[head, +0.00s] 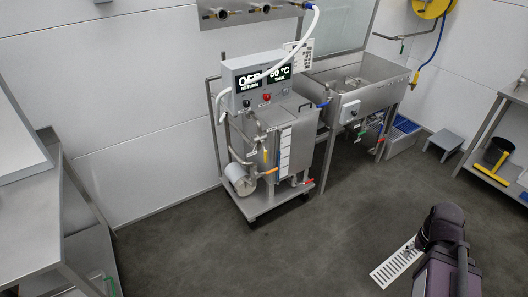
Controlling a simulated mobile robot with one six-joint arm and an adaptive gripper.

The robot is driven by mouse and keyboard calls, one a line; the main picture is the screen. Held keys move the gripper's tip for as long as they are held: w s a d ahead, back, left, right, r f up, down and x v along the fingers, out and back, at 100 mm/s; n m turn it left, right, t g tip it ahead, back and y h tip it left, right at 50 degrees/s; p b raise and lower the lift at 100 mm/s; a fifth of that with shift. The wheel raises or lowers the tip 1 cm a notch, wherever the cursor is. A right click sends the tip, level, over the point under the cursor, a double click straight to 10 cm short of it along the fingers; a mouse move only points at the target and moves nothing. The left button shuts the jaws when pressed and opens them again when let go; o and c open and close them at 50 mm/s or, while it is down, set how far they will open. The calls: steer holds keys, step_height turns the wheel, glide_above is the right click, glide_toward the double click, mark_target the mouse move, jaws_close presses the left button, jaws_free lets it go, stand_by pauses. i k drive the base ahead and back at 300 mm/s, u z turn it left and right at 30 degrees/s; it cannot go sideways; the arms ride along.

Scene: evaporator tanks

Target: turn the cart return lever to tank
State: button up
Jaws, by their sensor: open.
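A steel wheeled cart (243,203) with a tank (297,131) stands against the back wall in the head view. Its control box (229,75) shows "OFF" over "RETURN" and "50 °C" over "TANK". Small coloured handles sit on its pipework: an orange lever (268,171) beside the pump (238,178), lying roughly sideways, and a red handle (309,182) low at the right. I cannot tell for sure which one is the return lever; any lever markings are too small to read. My arm shows at the bottom right, well apart from the cart. My gripper is not in view.
A steel sink unit (365,95) stands right of the cart, with a white hose (314,30) hanging above. A floor drain (398,262) lies near my arm. Steel tables (67,215) stand left, and a shelf (490,165) stands right. The floor before the cart is clear.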

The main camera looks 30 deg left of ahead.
mark_target(263, 142)
steer(key=u, duration=0.35)
steer(key=i, duration=0.85)
steer(key=u, duration=0.55)
